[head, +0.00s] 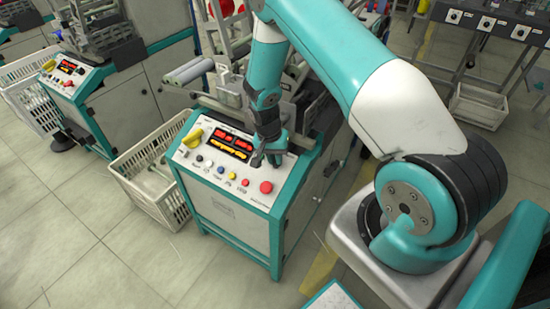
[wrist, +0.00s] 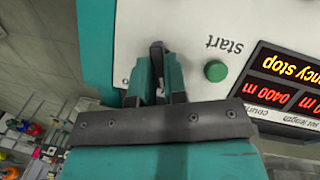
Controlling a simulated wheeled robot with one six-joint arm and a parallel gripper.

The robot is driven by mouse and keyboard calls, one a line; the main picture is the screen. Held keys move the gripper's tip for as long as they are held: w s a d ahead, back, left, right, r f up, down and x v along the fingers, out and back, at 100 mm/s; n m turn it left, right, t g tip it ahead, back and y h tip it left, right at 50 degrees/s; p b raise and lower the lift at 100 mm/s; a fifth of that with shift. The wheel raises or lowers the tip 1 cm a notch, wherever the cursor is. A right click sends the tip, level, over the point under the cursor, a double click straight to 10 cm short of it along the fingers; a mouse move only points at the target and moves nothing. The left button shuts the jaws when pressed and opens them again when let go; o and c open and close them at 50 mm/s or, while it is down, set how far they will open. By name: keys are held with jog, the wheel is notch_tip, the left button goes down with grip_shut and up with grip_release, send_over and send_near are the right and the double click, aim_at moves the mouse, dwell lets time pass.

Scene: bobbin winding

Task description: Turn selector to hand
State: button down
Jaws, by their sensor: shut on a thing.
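The winding machine's control panel (head: 215,170) shows in the head view, with my gripper (head: 263,158) low over its right part, beside the display. In the wrist view my gripper (wrist: 158,72) reaches down to the white panel face (wrist: 190,25). Its jaws are shut on a small dark part at the panel, which I take to be the selector. The fingers hide most of it, so its pointer and its position labels cannot be read. The green Start button (wrist: 215,71) is beside the fingers, apart from them.
The lit display (head: 232,143) reads partly "ncy stop" in the wrist view. A yellow knob (head: 192,138) and a red button (head: 266,187) are on the same panel. A white basket (head: 150,180) stands left of the machine. Floor in front is clear.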

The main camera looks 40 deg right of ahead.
jog(key=shift+s+n, duration=0.1)
jog(key=shift+n, duration=0.5)
jog(key=shift+g, duration=0.3)
jog(key=c, duration=1.2)
grip_release()
jog(key=shift+h, duration=0.3)
jog(key=shift+o, duration=0.2)
jog(key=shift+r, duration=0.25)
jog(key=v, duration=1.7)
jog(key=shift+b, duration=0.4)
